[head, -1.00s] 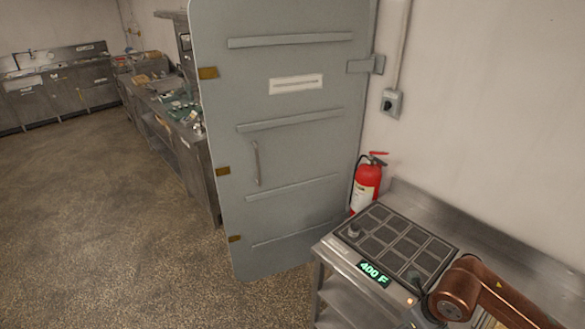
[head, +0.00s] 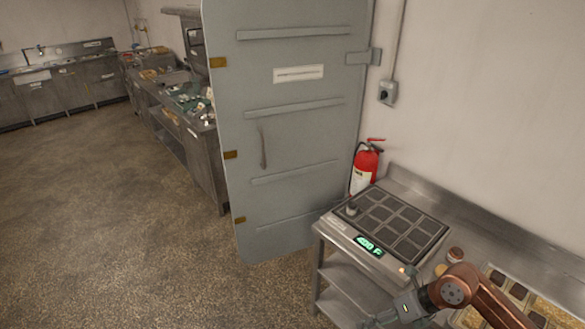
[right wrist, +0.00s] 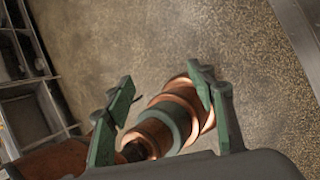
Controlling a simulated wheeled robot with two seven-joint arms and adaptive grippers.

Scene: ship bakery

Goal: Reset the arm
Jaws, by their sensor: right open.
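My right arm (head: 486,301), copper coloured, comes in from the lower right of the head view, over the near side of the metal counter. Its gripper (head: 400,311) is low at the bottom edge there, left of the copper joint and partly cut off. In the right wrist view my right gripper (right wrist: 161,80) has its two green fingers spread apart. No object is clamped between them; copper parts of my own body show behind them, with the speckled floor beyond. My left gripper is not in view.
A hot plate (head: 395,225) reading 400 F stands on the metal counter close beyond my right arm. A small jar (head: 455,255) and trays with brown squares (head: 518,291) lie right of it. A fire extinguisher (head: 364,170) and a grey door (head: 290,130) stand behind. The floor at left is clear.

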